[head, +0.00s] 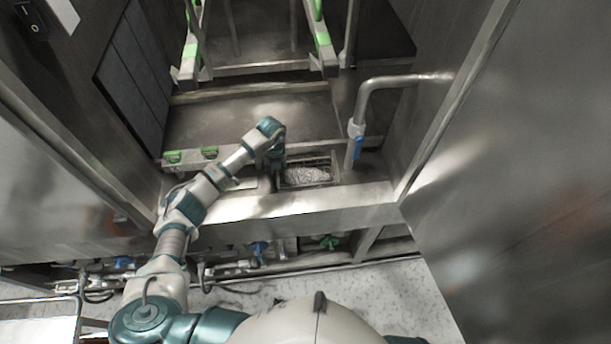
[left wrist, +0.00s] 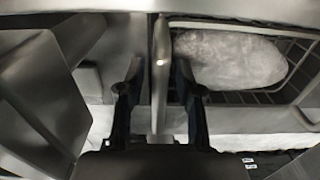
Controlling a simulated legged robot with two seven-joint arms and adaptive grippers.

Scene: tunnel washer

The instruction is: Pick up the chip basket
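The chip basket (head: 318,162) is a dark wire basket in an opening of the metal ledge, with a pale heap of chips (head: 306,175) in it. In the left wrist view the basket's wire mesh (left wrist: 268,97) and the pale heap (left wrist: 230,58) are at the upper right. My left gripper (head: 275,180) points down at the basket's left side. In the left wrist view its two dark fingers (left wrist: 158,85) stand apart, on either side of an upright metal bar (left wrist: 160,60), with gaps visible. Whether this bar belongs to the basket I cannot tell. My right gripper is not visible.
A bent metal pipe (head: 361,110) with a blue valve handle (head: 358,147) rises right of the basket. Green-marked fittings (head: 210,152) are behind my left forearm. A large metal panel (head: 530,190) closes off the right. Pipes and valves run below the ledge (head: 340,203).

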